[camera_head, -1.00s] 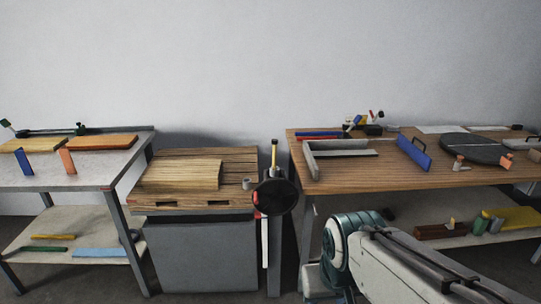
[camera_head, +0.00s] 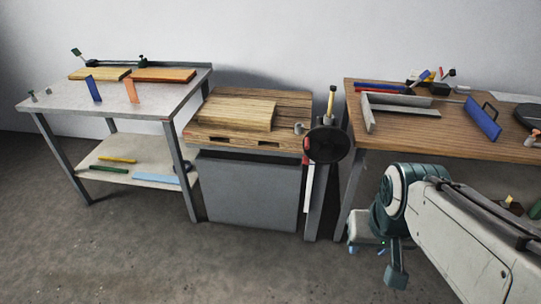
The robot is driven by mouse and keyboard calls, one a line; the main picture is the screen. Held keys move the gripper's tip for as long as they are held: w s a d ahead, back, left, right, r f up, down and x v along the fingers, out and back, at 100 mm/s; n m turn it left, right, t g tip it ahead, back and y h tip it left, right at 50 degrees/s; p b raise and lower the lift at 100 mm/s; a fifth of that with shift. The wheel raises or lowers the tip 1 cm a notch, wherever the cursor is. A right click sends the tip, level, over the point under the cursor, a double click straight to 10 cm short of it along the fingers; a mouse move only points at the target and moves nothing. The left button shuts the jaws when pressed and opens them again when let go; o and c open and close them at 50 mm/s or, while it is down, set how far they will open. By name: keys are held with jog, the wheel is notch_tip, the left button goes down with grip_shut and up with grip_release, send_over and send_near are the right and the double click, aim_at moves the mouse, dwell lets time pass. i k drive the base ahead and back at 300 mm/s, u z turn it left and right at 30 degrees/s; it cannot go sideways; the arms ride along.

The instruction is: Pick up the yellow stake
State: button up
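A thin yellow bar (camera_head: 118,160) lies on the lower shelf (camera_head: 150,178) of the grey left table. I cannot tell from the picture which of these is called the stake. My arm shows at the lower right, with a white link and dark teal joints. It is well away from both yellow pieces. I cannot make out my gripper's fingers in the view.
A green bar (camera_head: 108,169) and a light blue bar (camera_head: 160,179) share the lower shelf with the yellow bar. Table legs frame that shelf. A wooden bench (camera_head: 290,103) with a grey front stands in the middle. The floor (camera_head: 170,265) in front is clear.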

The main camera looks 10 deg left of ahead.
aim_at(332, 89)
jog(key=u, duration=0.75)
jog(key=i, duration=2.45)
jog(key=z, duration=2.6)
